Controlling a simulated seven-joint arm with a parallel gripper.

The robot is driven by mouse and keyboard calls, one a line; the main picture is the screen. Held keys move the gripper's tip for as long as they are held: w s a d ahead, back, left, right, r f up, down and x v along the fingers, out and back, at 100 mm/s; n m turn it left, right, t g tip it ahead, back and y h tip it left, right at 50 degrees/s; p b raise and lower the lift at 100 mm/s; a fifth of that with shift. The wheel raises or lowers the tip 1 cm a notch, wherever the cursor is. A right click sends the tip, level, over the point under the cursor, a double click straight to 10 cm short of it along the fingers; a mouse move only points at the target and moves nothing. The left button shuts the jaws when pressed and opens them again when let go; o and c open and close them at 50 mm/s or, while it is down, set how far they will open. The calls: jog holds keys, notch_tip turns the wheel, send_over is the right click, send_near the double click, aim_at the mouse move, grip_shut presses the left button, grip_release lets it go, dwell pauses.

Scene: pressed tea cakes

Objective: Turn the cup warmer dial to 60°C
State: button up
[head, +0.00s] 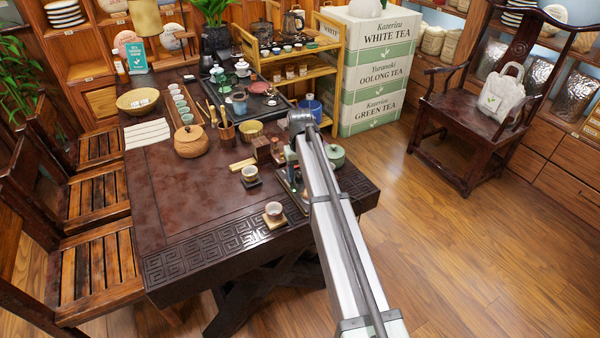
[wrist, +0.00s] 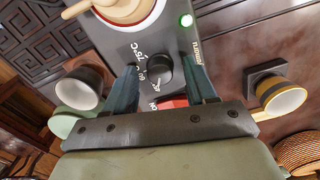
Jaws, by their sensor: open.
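The cup warmer (wrist: 125,38) is a grey panel in the top middle of the wrist view; in the head view my arm hides most of it near the table's right edge. Its round black dial (wrist: 158,72) has white temperature marks around it, among them 75°C and 60. I cannot tell exactly which mark the dial points to. My gripper (wrist: 164,82) is open, with one dark finger on each side of the dial; contact cannot be told.
A pale vessel (wrist: 122,8) stands on the warmer. A dark cup (wrist: 80,88) and a yellow-banded cup (wrist: 282,97) stand on either side of it. A green pot (head: 335,156) is close to my arm. The table's front left (head: 180,215) is clear.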

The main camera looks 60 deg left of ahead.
grip_shut()
dwell(0.5)
jog(key=shift+m, duration=0.3)
jog(key=m, duration=1.1)
dwell(0.5)
grip_release()
dwell(0.3)
